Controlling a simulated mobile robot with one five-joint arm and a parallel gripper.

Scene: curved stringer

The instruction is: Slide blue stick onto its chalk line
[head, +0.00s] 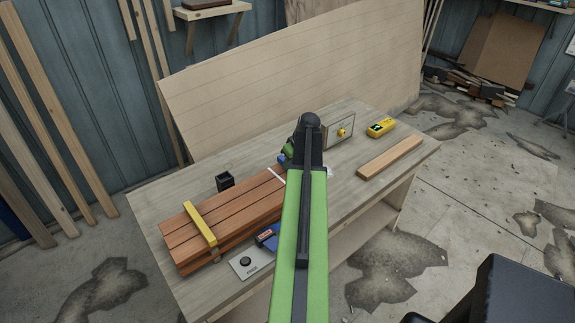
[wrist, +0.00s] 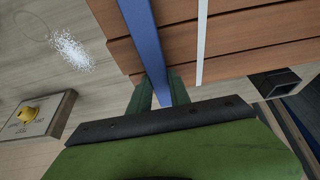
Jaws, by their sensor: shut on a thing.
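In the wrist view my gripper (wrist: 161,92) is shut on the blue stick (wrist: 143,35), with one dark green finger on each side of its near end. The stick lies across the reddish-brown boards (wrist: 245,40), and its far end runs out of the picture. A white chalk line (wrist: 201,40) crosses the boards to the right of the stick, apart from it. The stick is tilted a little against the line. In the head view a small blue part of the stick (head: 282,159) shows beside my arm, near the white line (head: 276,175); my arm hides the rest.
A yellow stick (head: 201,224) lies across the boards (head: 235,208) at their left end. On the workbench (head: 160,207) are a black open box (head: 224,181), a plate with a yellow button (head: 341,132), a yellow device (head: 381,127) and a loose plank (head: 390,158). White powder (wrist: 70,48) lies beside the boards.

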